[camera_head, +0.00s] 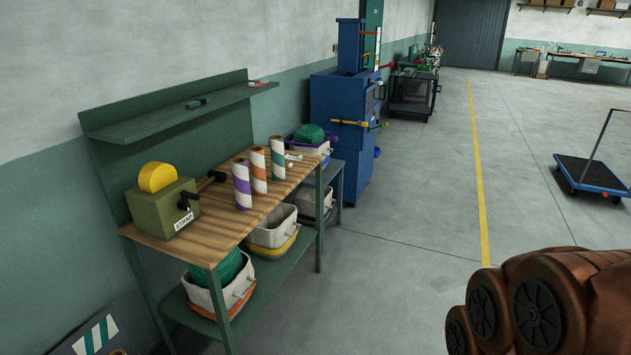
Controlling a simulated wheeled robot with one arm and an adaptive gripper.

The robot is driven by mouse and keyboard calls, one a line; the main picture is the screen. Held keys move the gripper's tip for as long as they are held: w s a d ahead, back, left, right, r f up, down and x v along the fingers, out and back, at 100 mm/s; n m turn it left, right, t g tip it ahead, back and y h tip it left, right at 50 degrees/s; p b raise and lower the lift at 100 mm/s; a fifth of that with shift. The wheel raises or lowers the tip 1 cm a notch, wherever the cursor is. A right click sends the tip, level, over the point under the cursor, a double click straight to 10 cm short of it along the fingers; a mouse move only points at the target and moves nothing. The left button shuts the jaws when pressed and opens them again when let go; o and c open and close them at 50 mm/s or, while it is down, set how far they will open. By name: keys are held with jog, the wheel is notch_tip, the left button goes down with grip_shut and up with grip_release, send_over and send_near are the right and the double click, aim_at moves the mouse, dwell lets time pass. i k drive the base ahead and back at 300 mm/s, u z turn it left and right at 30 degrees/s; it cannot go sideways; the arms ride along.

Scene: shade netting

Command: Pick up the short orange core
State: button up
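A white core with orange spiral stripes (258,171) stands upright on the wooden top of a green workbench (212,222). A purple-striped core (242,186) stands just in front of it to the left. A green-striped core (278,159) stands just behind it to the right. The three stand close together in a row, and the orange one looks about as tall as its neighbours. My gripper is not in view; only brown-red links of my arm show at the lower right, well away from the bench.
On the bench, left of the cores, is a green box (162,207) with a yellow disc and a black handle. Bins (273,229) sit on the lower shelf. A blue cabinet (340,115) stands beyond the bench. Open floor lies right; a blue cart (592,174) stands there.

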aim_at(256, 152)
jog(key=u, duration=1)
jog(key=k, duration=0.1)
jog(key=z, duration=1.25)
jog(key=i, duration=1.5)
jog(key=u, duration=1.5)
jog(key=i, duration=0.95)
jog(key=u, duration=1)
